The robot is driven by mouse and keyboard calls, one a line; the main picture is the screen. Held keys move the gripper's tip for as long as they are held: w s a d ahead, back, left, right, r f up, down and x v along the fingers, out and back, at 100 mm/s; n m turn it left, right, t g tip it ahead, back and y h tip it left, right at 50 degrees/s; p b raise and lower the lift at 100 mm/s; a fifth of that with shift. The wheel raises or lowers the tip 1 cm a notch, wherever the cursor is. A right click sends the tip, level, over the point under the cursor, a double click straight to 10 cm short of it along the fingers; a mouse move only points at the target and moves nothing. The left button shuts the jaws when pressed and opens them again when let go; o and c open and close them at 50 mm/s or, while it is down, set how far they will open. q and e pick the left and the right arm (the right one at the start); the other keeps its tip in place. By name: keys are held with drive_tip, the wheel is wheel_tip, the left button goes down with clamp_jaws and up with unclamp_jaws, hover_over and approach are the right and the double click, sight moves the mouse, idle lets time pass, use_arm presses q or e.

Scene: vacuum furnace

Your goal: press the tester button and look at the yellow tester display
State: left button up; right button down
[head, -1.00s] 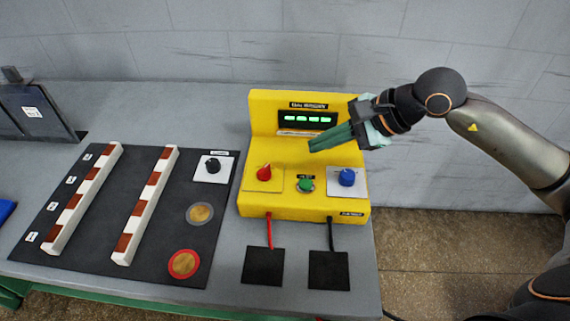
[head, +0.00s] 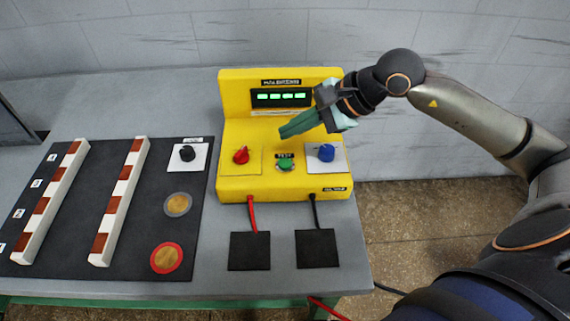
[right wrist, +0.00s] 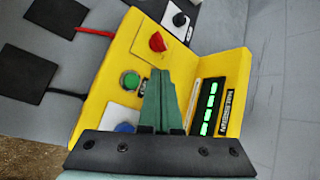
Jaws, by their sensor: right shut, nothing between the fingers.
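The yellow tester (head: 232,188) stands on the grey table. Its display (head: 281,97) is lit with several green marks, dashes or digits too small to read. The green tester button (head: 286,163) sits on the lower front panel between a red knob (head: 241,155) and a blue knob (head: 326,152). My right gripper (head: 283,134) is shut and empty, its green fingers above the panel, between display and button, apart from the button. In the right wrist view the fingers (right wrist: 158,75) point over the tester, with the green button (right wrist: 130,80) beside them. My left gripper is not in view.
Red and black leads run from the tester to two black pads (head: 249,251). A dark mat (head: 75,220) on the left holds two red-and-white bars (head: 118,202), a black knob (head: 187,153) and two round discs (head: 167,258). A wall stands behind the table.

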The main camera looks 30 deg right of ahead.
drive_tip(key=b, duration=0.3)
hover_over(291, 162)
wheel_tip(291, 162, down, 5)
drive_tip(key=shift+r, duration=0.2)
drive_tip(key=shift+f, duration=0.3)
drive_tip(key=shift+f+b, duration=0.15)
drive_tip(key=shift+b, duration=0.25)
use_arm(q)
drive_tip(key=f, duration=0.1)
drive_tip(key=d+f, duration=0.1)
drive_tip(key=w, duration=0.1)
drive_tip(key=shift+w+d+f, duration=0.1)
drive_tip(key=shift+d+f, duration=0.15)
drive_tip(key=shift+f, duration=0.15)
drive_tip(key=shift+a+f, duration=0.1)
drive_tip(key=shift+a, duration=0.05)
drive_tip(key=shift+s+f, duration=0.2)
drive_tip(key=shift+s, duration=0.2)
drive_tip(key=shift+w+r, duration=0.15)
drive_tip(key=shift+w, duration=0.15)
